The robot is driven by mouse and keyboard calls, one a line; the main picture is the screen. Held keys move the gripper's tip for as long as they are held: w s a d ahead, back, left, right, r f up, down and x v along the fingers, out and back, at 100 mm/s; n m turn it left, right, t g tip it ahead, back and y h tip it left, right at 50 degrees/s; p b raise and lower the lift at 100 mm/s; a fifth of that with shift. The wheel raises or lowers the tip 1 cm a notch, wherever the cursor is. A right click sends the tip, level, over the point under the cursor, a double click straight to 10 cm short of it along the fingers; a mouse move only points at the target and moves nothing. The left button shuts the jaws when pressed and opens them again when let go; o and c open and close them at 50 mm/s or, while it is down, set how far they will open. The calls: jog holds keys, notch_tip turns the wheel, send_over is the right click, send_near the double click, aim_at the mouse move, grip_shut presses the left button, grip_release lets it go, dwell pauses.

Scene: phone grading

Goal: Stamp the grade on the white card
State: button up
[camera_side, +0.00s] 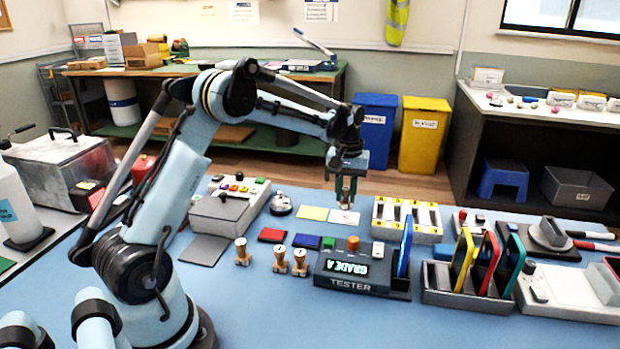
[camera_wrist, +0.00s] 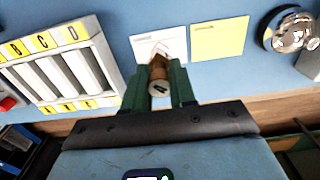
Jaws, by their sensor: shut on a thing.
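My gripper (camera_side: 346,200) is shut on a wooden stamp (camera_wrist: 159,70), between its green fingers in the wrist view (camera_wrist: 160,85). The stamp is over the white card (camera_wrist: 172,35), which lies on the blue table; the side view also shows the card (camera_side: 343,217). The stamp and fingers hide part of the card. I cannot tell whether the stamp touches it or whether it bears a mark. The tester (camera_side: 350,278) reads "GRADE A" and has a blue phone (camera_side: 405,248) standing at its right end.
A yellow card (camera_wrist: 220,38) lies beside the white one, with a silver bell (camera_wrist: 290,30) beyond. A slotted rack (camera_side: 407,222) labelled with letters stands close on the other side. Several wooden stamps (camera_side: 280,260), a red pad (camera_side: 272,235) and a blue pad (camera_side: 306,241) are nearer the side camera.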

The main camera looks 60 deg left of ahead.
jog(key=shift+r, duration=1.95)
jog(key=shift+s+r, duration=0.1)
jog(key=shift+s, duration=0.1)
jog(key=s+d, duration=0.2)
jog(key=s, duration=1.1)
jog(key=s+d, duration=0.3)
jog(key=s, duration=0.9)
jog(key=shift+s+f, duration=0.1)
jog(key=shift+f, duration=2.95)
jog(key=shift+f, duration=0.65)
jog(key=o, duration=0.9)
